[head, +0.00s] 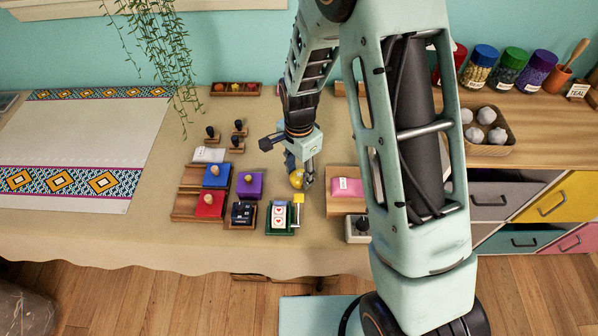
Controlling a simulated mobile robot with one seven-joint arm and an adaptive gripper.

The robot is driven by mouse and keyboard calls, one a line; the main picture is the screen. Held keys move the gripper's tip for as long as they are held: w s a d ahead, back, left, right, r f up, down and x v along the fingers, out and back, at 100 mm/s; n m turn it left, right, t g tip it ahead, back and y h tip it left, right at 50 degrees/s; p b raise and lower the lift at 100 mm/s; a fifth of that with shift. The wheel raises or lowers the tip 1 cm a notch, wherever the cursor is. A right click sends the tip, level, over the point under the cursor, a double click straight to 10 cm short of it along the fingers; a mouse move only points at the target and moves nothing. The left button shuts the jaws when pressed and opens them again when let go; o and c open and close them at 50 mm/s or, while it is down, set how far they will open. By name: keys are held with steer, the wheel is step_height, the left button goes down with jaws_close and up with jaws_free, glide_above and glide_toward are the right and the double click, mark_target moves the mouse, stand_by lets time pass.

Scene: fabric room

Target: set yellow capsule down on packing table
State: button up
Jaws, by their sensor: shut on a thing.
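My gripper (303,181) points down over the middle of the cloth-covered table, shut on the yellow capsule (296,179). The capsule is small and rounded, and the fingers partly hide it. It sits low, close to the table; I cannot tell whether it touches the cloth. The beige cloth-covered table (130,235), which seems to be the packing table, runs from the left edge to behind my arm.
A pink packet (347,187) on a wooden stand is close right. Bare cloth lies behind.

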steer(key=shift+f, duration=0.15)
steer(key=o, duration=1)
step_height(320, 180, up, 12)
steer(key=shift+p, duration=0.4)
steer(key=shift+d, duration=0.1)
